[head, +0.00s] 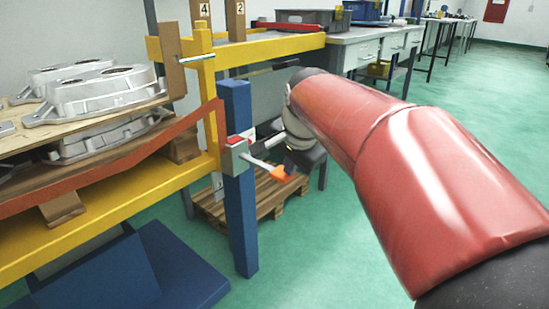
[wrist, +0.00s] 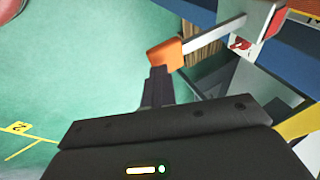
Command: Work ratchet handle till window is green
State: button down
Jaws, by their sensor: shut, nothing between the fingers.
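The ratchet (head: 236,157) is a grey box on the blue post, with a red patch (head: 236,140) at its top; I see no green on it. Its handle (head: 259,163) is a pale bar sticking out to the right, ending in an orange grip (head: 282,174). The wrist view also shows the bar (wrist: 214,34) and the orange grip (wrist: 165,53). My gripper (wrist: 158,72) is shut and empty, its fingertips right at the grip's near end; I cannot tell whether they touch. In the head view my gripper (head: 297,163) is dark and partly hidden by my arm.
An orange-red strap (head: 120,165) runs from the ratchet across the yellow rack (head: 110,212), which carries stacked aluminium castings (head: 95,90). The blue post (head: 240,220) stands close beside my gripper. A wooden pallet (head: 268,195) lies behind it. Green floor is open at right.

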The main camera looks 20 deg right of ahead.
jog(key=v, duration=1)
jog(key=shift+s+d+p, duration=0.2)
jog(key=shift+s+p, duration=0.15)
jog(key=shift+p, duration=0.05)
jog(key=w+a+r+g+h+p, duration=0.3)
jog(key=w+a+r+p, duration=0.3)
jog(key=w+r+p, duration=0.2)
jog(key=g+p, duration=0.1)
jog(key=p, duration=0.1)
jog(key=shift+w+r+n+p, duration=0.35)
jog(key=shift+r+n+p, duration=0.05)
